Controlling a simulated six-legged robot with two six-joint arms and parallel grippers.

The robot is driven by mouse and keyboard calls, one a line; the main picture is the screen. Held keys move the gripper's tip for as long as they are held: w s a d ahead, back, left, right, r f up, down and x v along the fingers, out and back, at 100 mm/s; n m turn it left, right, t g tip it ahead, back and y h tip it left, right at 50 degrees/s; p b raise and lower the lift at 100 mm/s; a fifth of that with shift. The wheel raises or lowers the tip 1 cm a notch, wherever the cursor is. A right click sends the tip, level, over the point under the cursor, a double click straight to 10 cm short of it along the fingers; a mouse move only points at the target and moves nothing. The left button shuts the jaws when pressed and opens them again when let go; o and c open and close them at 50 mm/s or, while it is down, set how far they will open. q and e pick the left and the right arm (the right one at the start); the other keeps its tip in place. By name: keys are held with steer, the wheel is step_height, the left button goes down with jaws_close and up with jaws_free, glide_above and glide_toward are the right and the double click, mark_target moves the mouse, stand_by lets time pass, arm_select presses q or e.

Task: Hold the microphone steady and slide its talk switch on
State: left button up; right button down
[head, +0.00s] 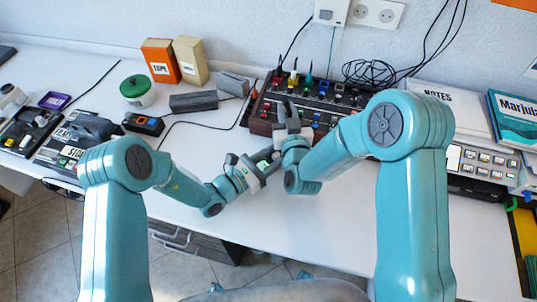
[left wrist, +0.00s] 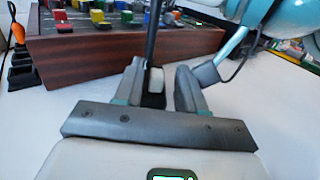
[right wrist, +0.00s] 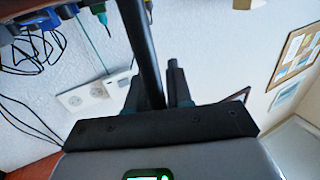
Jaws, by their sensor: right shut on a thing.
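The microphone shows as a slim black shaft in the left wrist view (left wrist: 152,38) and the right wrist view (right wrist: 138,42). My right gripper (right wrist: 162,85) is shut on it. My left gripper (left wrist: 160,88) is open, its fingers apart, with the lower end of the shaft and a small pale block (left wrist: 156,78) showing in the gap. I cannot tell whether that block is the talk switch, or whether the fingers touch it. In the head view my left gripper (head: 265,165) is close below my right gripper (head: 290,118), and the microphone is mostly hidden there.
A wood-sided mixer (head: 262,122) stands just behind the grippers. Notebooks (head: 455,105) and a button panel (head: 482,163) stand right. The white table front is clear.

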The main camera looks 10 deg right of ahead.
arm_select(q)
steer(key=shift+w+a, duration=0.35)
steer(key=shift+w, duration=0.3)
steer(key=shift+w+a, duration=0.35)
steer(key=shift+w, duration=0.25)
steer(key=v, duration=1.2)
steer(key=shift+w+a+r, duration=0.15)
steer(key=shift+w+a, duration=0.05)
steer(key=shift+a, duration=0.15)
steer(key=w+a+r+m, duration=0.1)
steer(key=w+a+m, duration=0.1)
steer(key=a+m, duration=0.1)
steer(key=w+a+r+m, duration=0.1)
steer(key=w+a+m, duration=0.2)
steer(key=a, duration=0.1)
steer(key=w+a+r+m, duration=0.1)
steer(key=w+a+m, duration=0.1)
steer(key=w+a, duration=0.1)
steer(key=shift+a+r+m+t+y, duration=0.3)
steer(key=shift+a+m+y, duration=0.1)
steer(key=shift+a, duration=0.45)
steer(key=w+a+r+m+y, duration=0.1)
steer(key=a+m, duration=0.2)
steer(key=a, duration=0.3)
steer(key=w+a+r+m+y, duration=0.1)
steer(key=w+a+r+m, duration=0.1)
steer(key=a, duration=0.3)
steer(key=shift+w+a+r+m, duration=0.3)
steer(key=shift+w+a+m, duration=0.05)
steer(key=shift+m, duration=0.15)
